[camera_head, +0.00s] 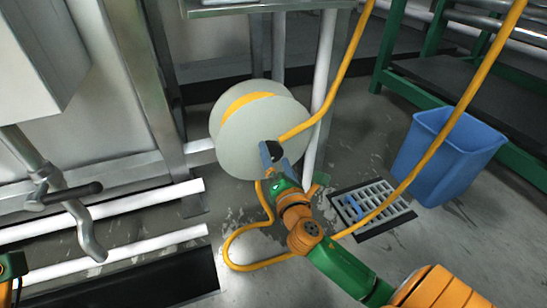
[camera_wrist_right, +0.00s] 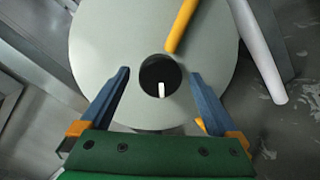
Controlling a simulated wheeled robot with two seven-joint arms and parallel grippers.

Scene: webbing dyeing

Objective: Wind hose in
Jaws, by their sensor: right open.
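A pale grey hose reel (camera_head: 240,150) with some yellow hose (camera_head: 248,100) between its flanges stands at the middle of the head view. The hose also crosses the reel's face, runs up to the top, and lies in a loop on the floor. My right gripper (camera_head: 272,150) is at the reel's near face.
A blue bin (camera_head: 440,155) and a floor drain grate (camera_head: 372,208) are on the right. White pipes (camera_head: 110,212) and a grey metal frame are on the left, with a bent tap (camera_head: 75,205). A green-framed rack (camera_head: 400,85) stands behind.

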